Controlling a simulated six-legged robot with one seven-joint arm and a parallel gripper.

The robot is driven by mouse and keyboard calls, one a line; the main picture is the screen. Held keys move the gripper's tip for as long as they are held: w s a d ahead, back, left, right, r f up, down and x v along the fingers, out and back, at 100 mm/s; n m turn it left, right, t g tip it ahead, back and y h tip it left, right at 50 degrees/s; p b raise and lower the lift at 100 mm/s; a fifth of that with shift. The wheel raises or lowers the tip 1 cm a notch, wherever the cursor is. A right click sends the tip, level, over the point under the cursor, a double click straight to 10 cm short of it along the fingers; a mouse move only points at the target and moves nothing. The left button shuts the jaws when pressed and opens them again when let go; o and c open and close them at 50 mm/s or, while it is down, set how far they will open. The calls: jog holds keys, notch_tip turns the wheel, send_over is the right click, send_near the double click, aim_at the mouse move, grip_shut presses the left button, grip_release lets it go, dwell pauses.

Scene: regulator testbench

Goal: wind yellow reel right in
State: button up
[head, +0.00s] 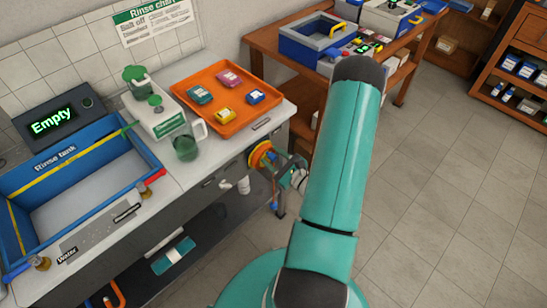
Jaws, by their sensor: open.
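The yellow reel (259,155) is a round yellow and orange disc on the front face of the bench, near its right end. My gripper (277,165) is just to the right of the reel, with its dark fingers close to it. The fingers are open. Whether they touch the reel or anything on it is too small to tell. My teal arm hides what lies to the right of the gripper.
The bench carries a blue rinse tank (140,153), a display reading "Empty" (52,121), a green jug (186,146) and an orange tray (238,123) with several coloured blocks. A wooden table (264,42) stands behind. The tiled floor (440,190) at right is clear.

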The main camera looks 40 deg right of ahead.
jog(key=shift+w, duration=0.1)
grip_shut()
